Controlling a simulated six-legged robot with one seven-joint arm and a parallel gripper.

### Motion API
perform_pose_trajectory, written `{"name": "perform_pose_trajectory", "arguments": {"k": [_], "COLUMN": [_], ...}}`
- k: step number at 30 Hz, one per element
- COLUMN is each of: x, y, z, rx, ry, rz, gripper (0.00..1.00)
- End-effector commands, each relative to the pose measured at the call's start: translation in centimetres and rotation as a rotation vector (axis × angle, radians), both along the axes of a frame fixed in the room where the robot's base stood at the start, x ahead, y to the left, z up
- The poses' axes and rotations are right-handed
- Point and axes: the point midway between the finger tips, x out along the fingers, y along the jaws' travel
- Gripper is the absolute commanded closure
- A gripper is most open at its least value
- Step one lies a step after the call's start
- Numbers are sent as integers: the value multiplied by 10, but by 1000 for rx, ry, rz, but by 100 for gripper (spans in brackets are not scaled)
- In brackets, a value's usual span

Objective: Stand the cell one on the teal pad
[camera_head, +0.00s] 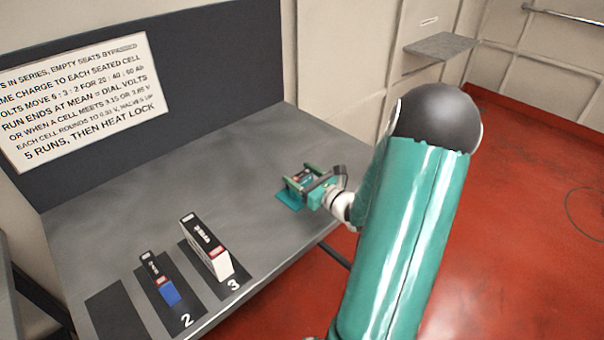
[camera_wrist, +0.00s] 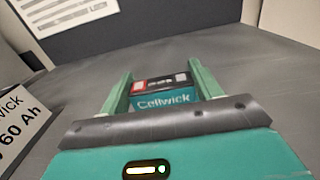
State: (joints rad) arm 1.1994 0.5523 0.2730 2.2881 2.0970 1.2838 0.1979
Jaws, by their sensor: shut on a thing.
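The teal cell (camera_wrist: 163,99), with a black top and "Cellwick" lettering, sits between the two green fingers of my gripper (camera_wrist: 160,82) in the wrist view. My gripper is shut on it. In the head view my gripper (camera_head: 307,177) is at the right part of the bench, over the teal pad (camera_head: 287,201). Part of the pad shows at the lower left of the gripper; the rest is hidden. The cell is small and mostly hidden there, and I cannot tell whether its base touches the pad.
A blue-fronted cell (camera_head: 170,292) stands on the dark strip marked 2, and a white cell (camera_head: 219,262) on the strip marked 3. Another dark strip (camera_head: 112,312) at left is empty. A sign board (camera_head: 85,100) stands behind the bench (camera_head: 130,215). The bench middle is clear.

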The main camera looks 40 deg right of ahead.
Motion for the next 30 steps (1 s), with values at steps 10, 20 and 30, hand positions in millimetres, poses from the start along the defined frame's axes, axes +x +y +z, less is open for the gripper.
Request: {"name": "perform_pose_trajectory", "arguments": {"k": [10,20,30], "x": [0,0,-27], "y": [1,0,-2], "z": [-5,-4,0], "rx": [1,0,0], "ry": [0,0,1], "rz": [0,0,-3], "gripper": [35,15,15]}}
